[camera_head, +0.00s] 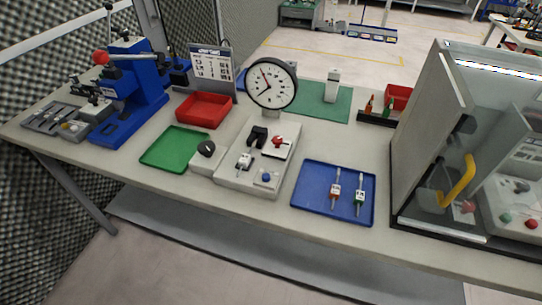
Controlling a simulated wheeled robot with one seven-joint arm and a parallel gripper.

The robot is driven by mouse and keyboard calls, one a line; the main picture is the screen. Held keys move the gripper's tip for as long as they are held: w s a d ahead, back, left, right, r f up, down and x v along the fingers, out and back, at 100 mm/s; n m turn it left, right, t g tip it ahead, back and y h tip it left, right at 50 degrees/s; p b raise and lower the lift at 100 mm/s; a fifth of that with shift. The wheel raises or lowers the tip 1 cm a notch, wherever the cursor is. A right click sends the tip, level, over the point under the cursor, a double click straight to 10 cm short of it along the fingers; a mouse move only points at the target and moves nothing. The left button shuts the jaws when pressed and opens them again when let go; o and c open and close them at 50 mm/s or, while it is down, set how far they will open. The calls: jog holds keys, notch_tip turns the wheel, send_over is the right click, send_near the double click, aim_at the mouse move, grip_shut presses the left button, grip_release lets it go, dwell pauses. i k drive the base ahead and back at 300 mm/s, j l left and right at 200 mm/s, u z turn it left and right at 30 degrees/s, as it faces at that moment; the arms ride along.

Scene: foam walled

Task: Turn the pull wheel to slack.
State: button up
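A grey test fixture (233,172) stands in the middle of the bench, below a large round dial gauge (261,95). A dark round knob (206,148) sits on the low block at the fixture's left side, over the right edge of the green tray; it looks like the pull wheel, but its setting is too small to read. The fixture's top carries a black clamp-like part (257,136), a red knob (277,140), a small silver part (244,160) and a blue button (266,177). The dial has dark and red hands. My gripper is not in view.
A green tray (165,152) and red tray (203,110) lie left of the fixture. A blue tray (313,178) with two small tools lies right. A blue press (130,90) stands far left, a glass-sided cabinet (422,130) far right. The bench's front strip is clear.

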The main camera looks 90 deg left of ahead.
aim_at(206, 148)
jog(key=u, duration=1.75)
